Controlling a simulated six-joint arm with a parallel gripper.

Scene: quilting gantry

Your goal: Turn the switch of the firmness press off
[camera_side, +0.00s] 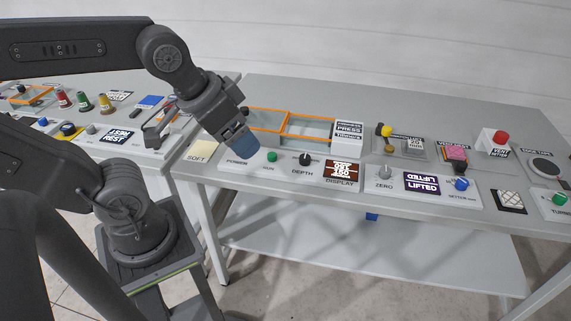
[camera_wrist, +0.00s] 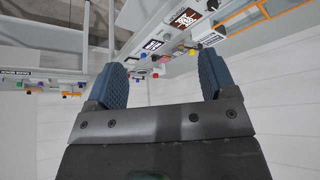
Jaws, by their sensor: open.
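The firmness press (camera_side: 348,134) is a white block with a black-and-white label, standing on the grey bench behind its control panel (camera_side: 262,170). The panel carries a POWER label (camera_side: 237,162), a green RUN button (camera_side: 271,156), a black DEPTH knob (camera_side: 305,160) and a dark display (camera_side: 342,170) with white text. My gripper (camera_side: 241,148) hangs over the panel's left end, by the POWER label. No power switch is visible; my gripper covers that spot. In the wrist view my blue fingers (camera_wrist: 163,78) are apart with nothing between them.
Orange-edged clear trays (camera_side: 286,128) lie behind the panel. To the right are a ZERO knob (camera_side: 387,172), a LIFTED display (camera_side: 422,183), a blue knob (camera_side: 461,184) and a red button (camera_side: 500,138). A SOFT card (camera_side: 201,151) lies left of the panel. Another bench with spools stands left.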

